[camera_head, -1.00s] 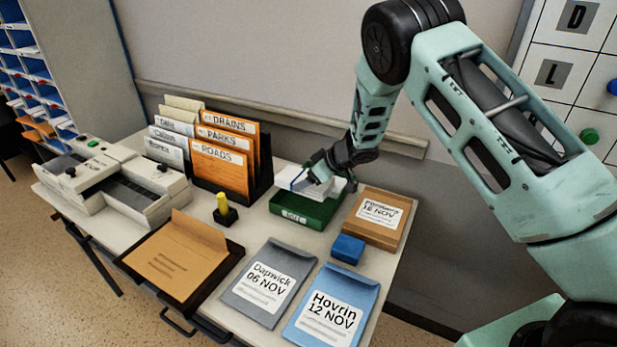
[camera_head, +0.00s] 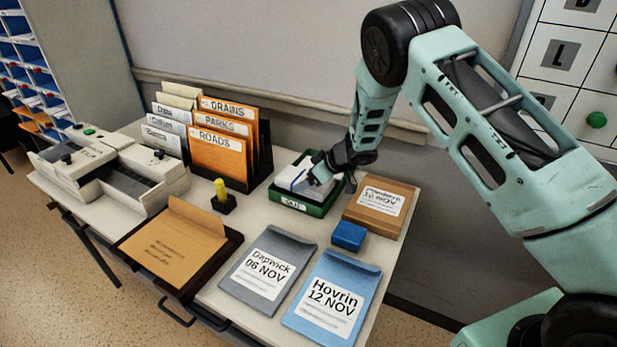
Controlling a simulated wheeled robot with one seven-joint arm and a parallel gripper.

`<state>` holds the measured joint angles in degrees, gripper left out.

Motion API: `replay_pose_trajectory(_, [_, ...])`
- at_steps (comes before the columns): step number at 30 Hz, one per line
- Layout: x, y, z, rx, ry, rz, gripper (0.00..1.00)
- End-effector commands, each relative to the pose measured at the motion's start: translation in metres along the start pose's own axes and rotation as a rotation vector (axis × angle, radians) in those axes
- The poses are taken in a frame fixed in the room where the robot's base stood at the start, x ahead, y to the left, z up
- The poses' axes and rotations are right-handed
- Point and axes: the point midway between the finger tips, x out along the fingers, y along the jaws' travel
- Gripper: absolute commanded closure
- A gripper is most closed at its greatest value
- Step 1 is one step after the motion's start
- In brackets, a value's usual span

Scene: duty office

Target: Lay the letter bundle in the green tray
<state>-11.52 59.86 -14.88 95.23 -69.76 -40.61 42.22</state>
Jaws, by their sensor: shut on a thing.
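The letter bundle (camera_head: 297,180) is a white stack with a blue band or edge. It lies within the outline of the green tray (camera_head: 291,204), low between its walls. I cannot tell whether it touches the tray floor. The tray has a white label on its front wall and stands at the back right of the table. My gripper (camera_head: 318,172) is dark, reaches in from the right and is shut on the right part of the bundle. The fingers hide that part of the bundle and some of the tray's right side.
A brown box (camera_head: 382,210) stands close to the tray's right. A blue block (camera_head: 348,236) lies in front. A black file rack (camera_head: 262,165) with orange folders stands left. Grey (camera_head: 268,268) and blue (camera_head: 333,297) envelopes lie at the front. A yellow-handled stamp (camera_head: 221,195) stands left.

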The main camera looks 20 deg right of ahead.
Motion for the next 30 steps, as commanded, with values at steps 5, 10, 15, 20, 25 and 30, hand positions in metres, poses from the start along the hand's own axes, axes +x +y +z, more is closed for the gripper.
replay_pose_trajectory(5, [0.0,0.0,0.0,0.0,0.0,0.0,0.06])
replay_pose_trajectory(10, [0.0,0.0,0.0,0.0,0.0,0.0,0.0])
replay_pose_trajectory(15, [-0.005,0.001,0.0,0.0,0.0,0.001,0.0])
replay_pose_trajectory(20, [-0.027,0.001,-0.001,0.002,0.002,0.003,0.0])
replay_pose_trajectory(25, [-0.067,0.001,-0.001,0.002,0.003,0.003,0.0])
replay_pose_trajectory(30, [-0.107,0.002,-0.001,0.001,0.002,0.004,0.0])
